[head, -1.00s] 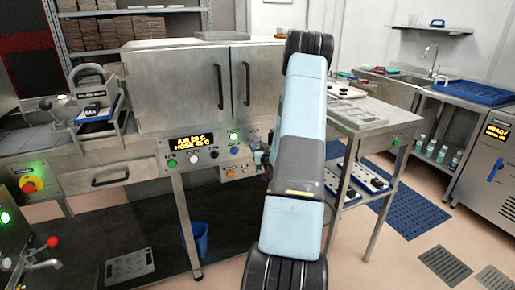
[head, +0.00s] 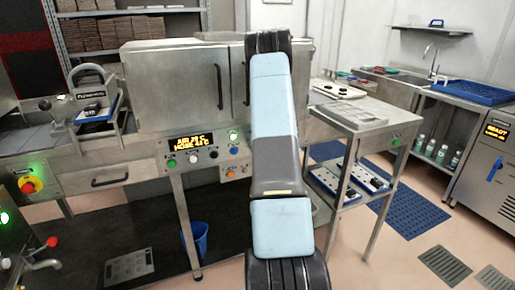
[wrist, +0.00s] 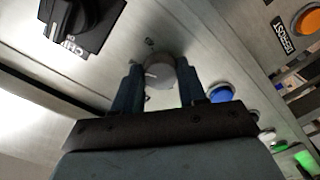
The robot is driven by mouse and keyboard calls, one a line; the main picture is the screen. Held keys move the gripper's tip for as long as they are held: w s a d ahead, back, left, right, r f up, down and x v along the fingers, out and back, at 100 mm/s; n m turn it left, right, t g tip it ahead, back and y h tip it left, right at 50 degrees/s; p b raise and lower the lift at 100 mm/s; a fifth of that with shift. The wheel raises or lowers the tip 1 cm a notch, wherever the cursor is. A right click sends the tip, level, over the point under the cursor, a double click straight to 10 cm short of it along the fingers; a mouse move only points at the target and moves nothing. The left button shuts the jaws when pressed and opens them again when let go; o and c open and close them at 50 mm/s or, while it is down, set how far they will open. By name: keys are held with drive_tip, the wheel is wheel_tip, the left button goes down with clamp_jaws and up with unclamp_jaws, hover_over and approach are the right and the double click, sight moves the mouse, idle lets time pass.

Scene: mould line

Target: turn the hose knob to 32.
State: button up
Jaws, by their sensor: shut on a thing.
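A small round grey knob (wrist: 158,70) with a white pointer mark sits on the steel panel in the wrist view. The mark points toward the picture's left. My gripper (wrist: 160,82) has one blue-grey finger on each side of the knob and is shut on it. In the head view my arm hides the gripper and this knob. The lit display (head: 190,142) on the panel shows an air line and, below it, a line that looks like hose 41 C; the digits are small.
A large black knob (wrist: 82,22) with a partly read label is near the gripper. A blue button (wrist: 221,93), an orange defrost button (wrist: 306,19) and a lit green button (wrist: 305,157) are close by. A steel side table (head: 352,125) stands right of my arm.

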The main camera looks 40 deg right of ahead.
drive_tip(key=n, duration=0.7)
drive_tip(key=shift+a+f, duration=0.1)
drive_tip(key=shift+a, duration=0.1)
drive_tip(key=n, duration=0.6)
drive_tip(key=shift+n, duration=0.4)
drive_tip(key=o, duration=1)
drive_tip(key=shift+d, duration=0.1)
drive_tip(key=shift+o, duration=0.2)
drive_tip(key=v, duration=1.3)
drive_tip(key=shift+s, duration=0.35)
